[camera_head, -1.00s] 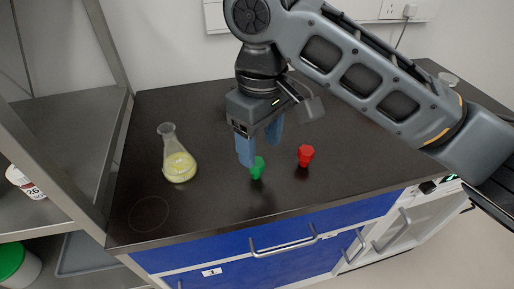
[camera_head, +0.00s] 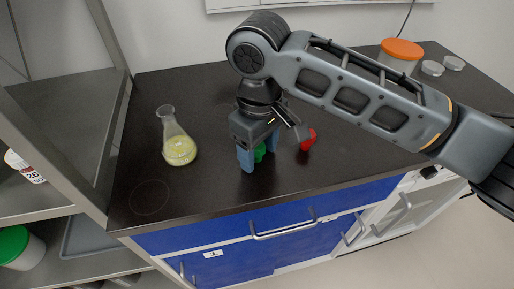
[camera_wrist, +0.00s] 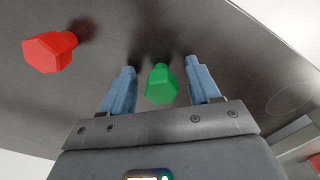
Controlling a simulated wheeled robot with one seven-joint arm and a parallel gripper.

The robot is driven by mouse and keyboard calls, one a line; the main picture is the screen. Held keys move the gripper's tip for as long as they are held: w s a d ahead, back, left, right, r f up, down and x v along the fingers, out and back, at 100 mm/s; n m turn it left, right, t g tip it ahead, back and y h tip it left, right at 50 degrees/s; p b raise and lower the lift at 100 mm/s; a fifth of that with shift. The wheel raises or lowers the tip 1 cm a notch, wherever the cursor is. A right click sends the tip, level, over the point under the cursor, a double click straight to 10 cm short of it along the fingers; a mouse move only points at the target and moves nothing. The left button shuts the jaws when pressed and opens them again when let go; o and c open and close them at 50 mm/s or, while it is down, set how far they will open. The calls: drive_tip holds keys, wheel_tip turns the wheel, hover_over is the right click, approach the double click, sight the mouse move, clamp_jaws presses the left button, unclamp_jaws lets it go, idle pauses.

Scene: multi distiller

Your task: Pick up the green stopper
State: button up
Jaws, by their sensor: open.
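The green stopper (camera_head: 260,152) stands on the dark bench top, partly hidden by my gripper in the head view. In the wrist view the green stopper (camera_wrist: 161,84) lies between the two blue fingers, with a gap on each side. My gripper (camera_head: 259,162) is open and lowered around it, pointing down. In the wrist view my gripper (camera_wrist: 160,84) has its fingers spread on both sides of the stopper.
A red stopper (camera_head: 308,139) stands just right of my gripper. A flask with yellow liquid (camera_head: 179,149) stands to the left. An orange-lidded jar (camera_head: 401,55) and small clear dishes (camera_head: 432,68) are at the back right. A metal shelf frame (camera_head: 118,100) borders the left.

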drive_tip(key=c, duration=1)
